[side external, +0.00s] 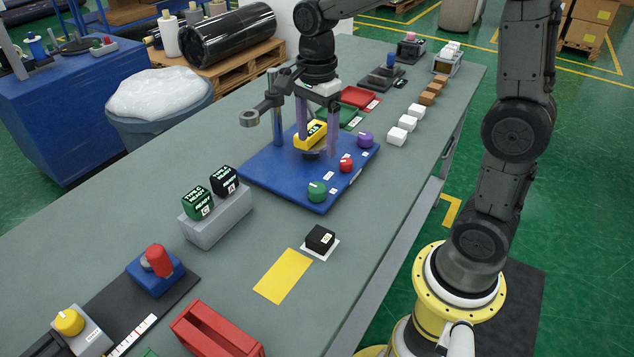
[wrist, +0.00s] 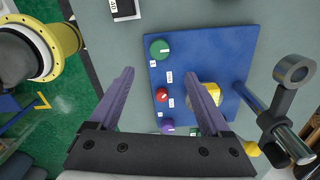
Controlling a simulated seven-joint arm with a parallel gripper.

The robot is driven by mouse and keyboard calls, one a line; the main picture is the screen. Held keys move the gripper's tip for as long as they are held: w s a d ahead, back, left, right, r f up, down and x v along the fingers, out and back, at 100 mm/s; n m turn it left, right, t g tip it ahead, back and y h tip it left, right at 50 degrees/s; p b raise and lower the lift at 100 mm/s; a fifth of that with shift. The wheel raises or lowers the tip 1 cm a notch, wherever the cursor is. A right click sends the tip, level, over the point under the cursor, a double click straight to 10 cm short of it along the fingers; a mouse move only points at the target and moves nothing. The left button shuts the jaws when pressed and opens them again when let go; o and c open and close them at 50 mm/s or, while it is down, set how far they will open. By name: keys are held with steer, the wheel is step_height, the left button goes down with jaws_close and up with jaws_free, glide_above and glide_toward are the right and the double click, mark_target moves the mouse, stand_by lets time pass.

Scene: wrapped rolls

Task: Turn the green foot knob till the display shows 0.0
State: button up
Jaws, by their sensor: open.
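The green knob (side external: 317,191) sits at the near corner of a blue base plate (side external: 268,172); it also shows in the wrist view (wrist: 159,50), with a white pointer mark. A yellow display (side external: 311,134) stands on the plate with small lit digits. They look like +2.5, but are too small to be sure. It is partly hidden by my gripper. My gripper (side external: 317,138) has purple fingers, open and empty, pointing down above the plate. In the wrist view the green knob lies beyond the fingertips (wrist: 163,78), apart from them.
A red knob (side external: 346,164) and a purple knob (side external: 365,140) line the same plate edge. A metal post with a clamp arm (side external: 262,108) rises beside my gripper. A black block (side external: 320,238) lies near the green knob.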

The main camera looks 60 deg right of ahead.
mark_target(317, 187)
step_height(317, 187, down, 12)
steer(key=shift+f, duration=0.25)
stand_by(0.3)
jaws_close()
